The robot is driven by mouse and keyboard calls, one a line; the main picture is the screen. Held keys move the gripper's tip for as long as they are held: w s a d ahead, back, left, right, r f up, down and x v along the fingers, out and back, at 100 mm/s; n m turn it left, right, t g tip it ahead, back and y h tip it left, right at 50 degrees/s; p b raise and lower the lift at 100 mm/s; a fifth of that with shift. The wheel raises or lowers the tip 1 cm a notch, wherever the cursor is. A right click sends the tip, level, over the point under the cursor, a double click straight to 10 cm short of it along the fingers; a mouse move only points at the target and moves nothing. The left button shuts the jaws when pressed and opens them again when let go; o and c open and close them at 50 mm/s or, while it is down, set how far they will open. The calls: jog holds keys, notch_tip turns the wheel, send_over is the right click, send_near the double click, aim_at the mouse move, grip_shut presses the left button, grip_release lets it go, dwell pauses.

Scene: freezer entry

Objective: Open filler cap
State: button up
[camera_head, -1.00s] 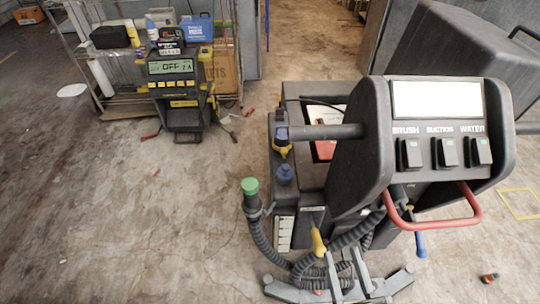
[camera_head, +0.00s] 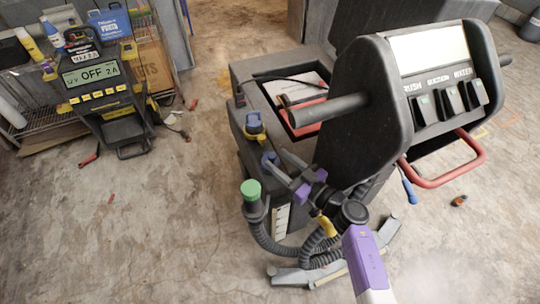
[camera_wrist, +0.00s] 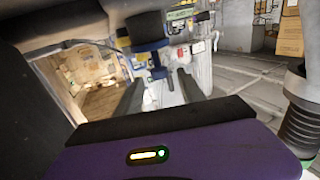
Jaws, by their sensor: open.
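The scrubber machine (camera_head: 385,110) stands at the right with its control console facing me.
A green-capped hose end (camera_head: 251,192) stands just left of my gripper, its ribbed hose (camera_head: 268,240) curling below. The red handle (camera_head: 445,170) and console handlebar (camera_head: 335,105) jut out nearby. A charger (camera_head: 95,85) and shelf are at the left.

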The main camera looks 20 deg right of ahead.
aim_at(275, 158)
jog(key=shift+b+x, duration=0.4)
jog(key=shift+x, duration=1.4)
grip_shut()
